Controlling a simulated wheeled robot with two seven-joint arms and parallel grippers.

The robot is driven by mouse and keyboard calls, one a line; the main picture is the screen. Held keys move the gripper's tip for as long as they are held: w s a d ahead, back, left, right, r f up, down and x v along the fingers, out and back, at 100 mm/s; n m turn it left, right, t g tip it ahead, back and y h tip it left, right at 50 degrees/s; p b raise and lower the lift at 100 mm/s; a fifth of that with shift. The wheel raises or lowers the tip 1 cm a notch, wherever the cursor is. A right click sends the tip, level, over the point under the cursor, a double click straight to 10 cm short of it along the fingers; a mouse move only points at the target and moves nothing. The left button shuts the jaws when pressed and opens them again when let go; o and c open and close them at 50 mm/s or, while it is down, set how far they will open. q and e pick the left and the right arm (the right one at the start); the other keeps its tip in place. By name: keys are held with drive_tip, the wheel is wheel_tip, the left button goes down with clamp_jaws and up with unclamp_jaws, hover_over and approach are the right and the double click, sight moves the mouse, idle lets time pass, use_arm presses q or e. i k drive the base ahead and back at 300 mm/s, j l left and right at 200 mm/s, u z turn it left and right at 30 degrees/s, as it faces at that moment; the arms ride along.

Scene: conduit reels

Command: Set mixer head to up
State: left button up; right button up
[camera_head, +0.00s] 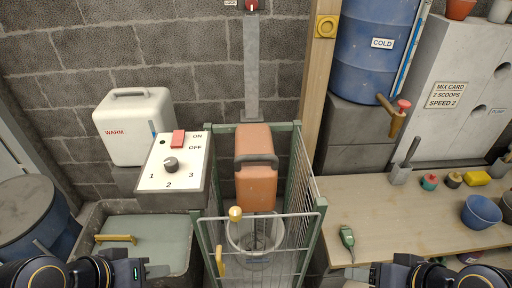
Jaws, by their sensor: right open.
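The mixer head (256,190) is an orange-brown block with a dark handle (257,161) on its front. It hangs at the grey column on the wall, with its shaft pointing down into a pale bucket (235,232). My right gripper (374,274) is at the bottom right, also apart from the head, open and touching nothing that I can see.
A control box (174,185) with a red switch (178,138) and a dial (170,164) stands left of the cage. A green-lidded bin (145,257) is below it. At right, a wooden bench (410,215) holds a green tool (347,237), cups and a blue bowl (481,211).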

sight(256, 164)
drive_tip(key=j+z, duration=0.2)
drive_tip(key=z, duration=0.2)
drive_tip(key=j+z, duration=0.2)
drive_tip(key=z, duration=0.15)
drive_tip(key=j+z, duration=0.2)
drive_tip(key=z, duration=0.2)
drive_tip(key=j+z, duration=0.2)
drive_tip(key=z, duration=0.15)
